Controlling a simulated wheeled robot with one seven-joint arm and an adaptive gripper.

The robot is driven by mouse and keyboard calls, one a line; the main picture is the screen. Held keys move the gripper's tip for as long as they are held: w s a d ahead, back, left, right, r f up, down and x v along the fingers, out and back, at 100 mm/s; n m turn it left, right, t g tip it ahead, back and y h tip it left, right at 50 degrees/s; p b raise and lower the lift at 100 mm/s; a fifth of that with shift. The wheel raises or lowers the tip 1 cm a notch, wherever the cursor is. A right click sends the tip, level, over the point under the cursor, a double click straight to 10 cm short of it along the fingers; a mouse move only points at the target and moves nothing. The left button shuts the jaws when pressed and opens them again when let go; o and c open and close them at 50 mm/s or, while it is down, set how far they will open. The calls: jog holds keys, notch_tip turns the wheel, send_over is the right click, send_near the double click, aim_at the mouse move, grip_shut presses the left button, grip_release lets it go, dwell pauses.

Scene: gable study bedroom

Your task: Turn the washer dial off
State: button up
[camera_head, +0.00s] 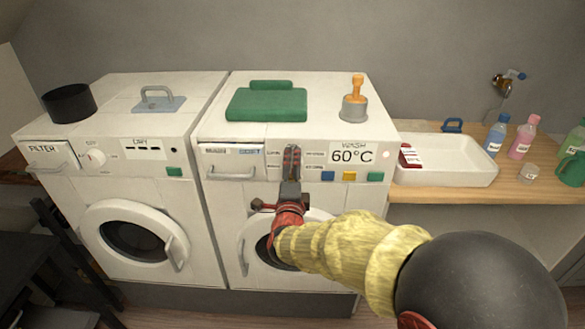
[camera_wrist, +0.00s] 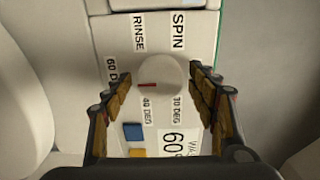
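The washer (camera_head: 215,240) is the right-hand white machine, with a "WASH 60°C" display (camera_head: 351,154). Its dial (camera_wrist: 168,78) is a round white knob with a red pointer mark, in the middle of the wrist view. The mark points left in that view, nearest the "60 DEG" label. "RINSE", "SPIN", "30 DEG" and "40 DEG" labels also surround the dial. My gripper (camera_wrist: 160,88) is open, one finger on each side of the dial, with visible gaps. In the head view my gripper (camera_head: 291,160) is in front of the panel and hides the dial.
A dryer (camera_head: 98,190) with its own dial (camera_head: 96,157) stands to the left. Blue (camera_head: 327,176), yellow (camera_head: 349,176) and green (camera_head: 375,177) buttons sit close right of my gripper. A detergent drawer (camera_head: 232,172) is at left. Folded green cloth (camera_head: 266,104) lies on top.

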jog(key=c, duration=1)
jog(key=shift+n, duration=0.3)
jog(key=shift+n+p, duration=8.25)
jog(key=shift+n, duration=9.45)
